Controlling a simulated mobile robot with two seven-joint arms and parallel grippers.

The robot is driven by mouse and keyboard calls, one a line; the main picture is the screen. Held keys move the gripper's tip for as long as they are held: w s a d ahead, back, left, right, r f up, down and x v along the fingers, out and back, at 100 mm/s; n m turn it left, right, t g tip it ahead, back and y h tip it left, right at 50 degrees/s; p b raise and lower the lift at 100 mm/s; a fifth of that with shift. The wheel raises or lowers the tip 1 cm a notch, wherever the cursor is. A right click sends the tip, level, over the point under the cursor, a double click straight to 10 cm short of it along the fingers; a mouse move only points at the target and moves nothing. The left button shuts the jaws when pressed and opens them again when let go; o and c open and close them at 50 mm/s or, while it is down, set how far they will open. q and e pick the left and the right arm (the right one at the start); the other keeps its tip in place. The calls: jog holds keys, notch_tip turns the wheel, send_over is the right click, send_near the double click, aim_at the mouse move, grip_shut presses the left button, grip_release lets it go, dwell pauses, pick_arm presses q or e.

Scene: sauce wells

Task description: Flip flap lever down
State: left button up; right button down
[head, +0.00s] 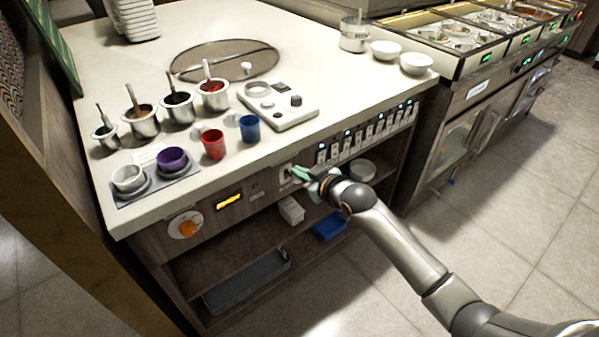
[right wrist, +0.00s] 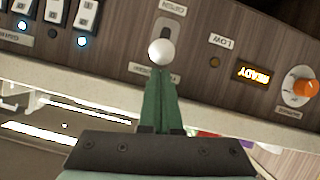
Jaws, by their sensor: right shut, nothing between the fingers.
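The flap lever is a round silver knob (right wrist: 161,52) on a pale slotted plate (right wrist: 168,22) in the wood-fronted control panel. The plate shows in the head view (head: 286,172) on the counter's front. My right gripper (head: 297,172) is in front of this plate, its green fingers pointing at it. The wrist view is turned over relative to the head view. My left gripper is not in view.
A row of white switches (head: 365,135) lies right of the plate in the head view. Left of it are a lit READY display (head: 228,200) and an orange knob (head: 187,228). Red (head: 213,146) and blue (head: 249,129) cups stand above on the counter. Open shelves lie below.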

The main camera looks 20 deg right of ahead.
pick_arm(q)
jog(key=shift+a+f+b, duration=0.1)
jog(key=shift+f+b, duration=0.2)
jog(key=shift+b, duration=0.05)
pick_arm(e)
jog(key=shift+s+d+f+t, duration=0.1)
jog(key=shift+s+f+t, duration=0.05)
jog(key=shift+f+t, duration=0.15)
